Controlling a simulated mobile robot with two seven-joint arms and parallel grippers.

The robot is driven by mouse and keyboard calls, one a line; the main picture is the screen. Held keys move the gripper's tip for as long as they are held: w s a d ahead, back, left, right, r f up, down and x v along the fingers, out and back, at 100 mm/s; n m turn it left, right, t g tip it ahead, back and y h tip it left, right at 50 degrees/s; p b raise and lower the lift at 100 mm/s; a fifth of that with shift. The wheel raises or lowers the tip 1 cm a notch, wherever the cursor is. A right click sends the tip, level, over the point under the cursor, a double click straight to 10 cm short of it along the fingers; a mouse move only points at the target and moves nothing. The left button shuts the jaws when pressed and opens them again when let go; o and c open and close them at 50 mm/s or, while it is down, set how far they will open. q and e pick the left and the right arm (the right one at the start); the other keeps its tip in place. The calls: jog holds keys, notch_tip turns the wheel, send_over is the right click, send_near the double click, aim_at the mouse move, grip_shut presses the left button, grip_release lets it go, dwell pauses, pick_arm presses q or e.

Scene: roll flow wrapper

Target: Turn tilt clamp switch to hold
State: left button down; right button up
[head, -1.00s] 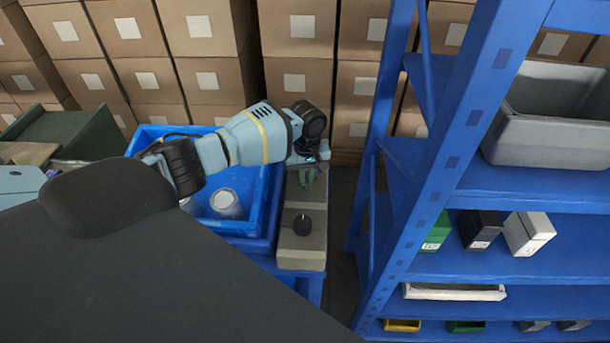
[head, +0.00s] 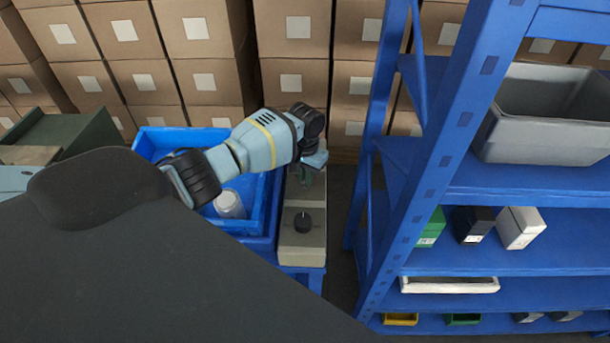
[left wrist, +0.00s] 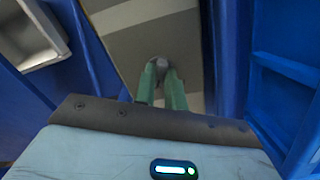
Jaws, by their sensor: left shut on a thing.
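My right gripper is not in view.
A blue bin (head: 240,226) with a pale cylinder (head: 229,204) lies left of the box, under my left arm. A blue shelf rack (head: 428,195) with a grey tub (head: 545,115) stands at right. Stacked cartons (head: 295,75) fill the back. A narrow floor gap separates box and rack.

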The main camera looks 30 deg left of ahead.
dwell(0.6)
pick_arm(q)
jog(key=c, duration=1.5)
grip_release()
jog(key=shift+o, duration=0.2)
jog(key=shift+r, duration=0.1)
